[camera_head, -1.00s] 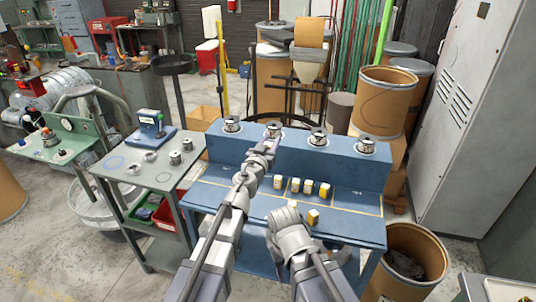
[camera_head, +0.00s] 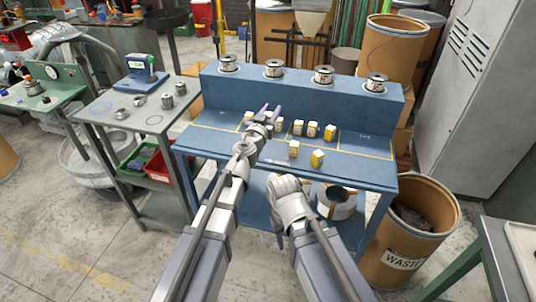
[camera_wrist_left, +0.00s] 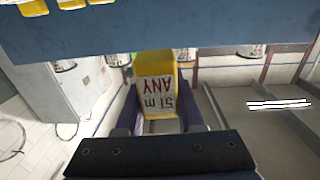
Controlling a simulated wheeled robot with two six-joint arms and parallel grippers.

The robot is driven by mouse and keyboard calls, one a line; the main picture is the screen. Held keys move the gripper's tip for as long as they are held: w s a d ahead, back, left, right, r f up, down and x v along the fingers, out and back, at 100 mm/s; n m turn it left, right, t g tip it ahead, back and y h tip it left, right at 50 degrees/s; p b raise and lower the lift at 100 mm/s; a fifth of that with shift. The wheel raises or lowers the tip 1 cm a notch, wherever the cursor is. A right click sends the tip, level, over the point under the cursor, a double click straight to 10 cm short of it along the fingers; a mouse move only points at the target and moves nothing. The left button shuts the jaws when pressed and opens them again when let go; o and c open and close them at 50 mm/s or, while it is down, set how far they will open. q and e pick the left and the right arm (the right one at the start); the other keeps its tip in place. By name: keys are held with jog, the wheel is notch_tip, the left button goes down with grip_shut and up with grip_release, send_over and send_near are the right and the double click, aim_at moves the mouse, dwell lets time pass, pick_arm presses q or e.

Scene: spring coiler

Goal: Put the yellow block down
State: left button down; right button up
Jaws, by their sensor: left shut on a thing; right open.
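My left gripper (camera_head: 266,113) is over the blue bench (camera_head: 350,170), near the left end of the row of yellow-and-white blocks (camera_head: 312,129). In the left wrist view it is shut on a yellow block (camera_wrist_left: 157,85) with a white label reading "51 m ANY", upside down in that picture. In the head view a block (camera_head: 249,117) shows just left of the gripper; I cannot tell whether it is the held one. Two more blocks (camera_head: 318,158) stand nearer the bench front. My right gripper (camera_head: 279,225) is open, low before the bench, its fingers mostly hidden.
Several spools (camera_head: 323,75) stand on the raised blue ledge behind the blocks. Yellow lines mark the bench top, with bare room at its right. A grey side table (camera_head: 130,119) stands left. A waste drum (camera_head: 412,245) stands at the right front.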

pick_arm(q)
notch_tip(320, 180, down, 10)
jog(key=b, duration=0.9)
jog(key=shift+r+b, duration=0.2)
jog(key=shift+b, duration=0.1)
jog(key=shift+f, duration=0.1)
jog(key=shift+f, duration=0.15)
jog(key=c, duration=0.5)
grip_release()
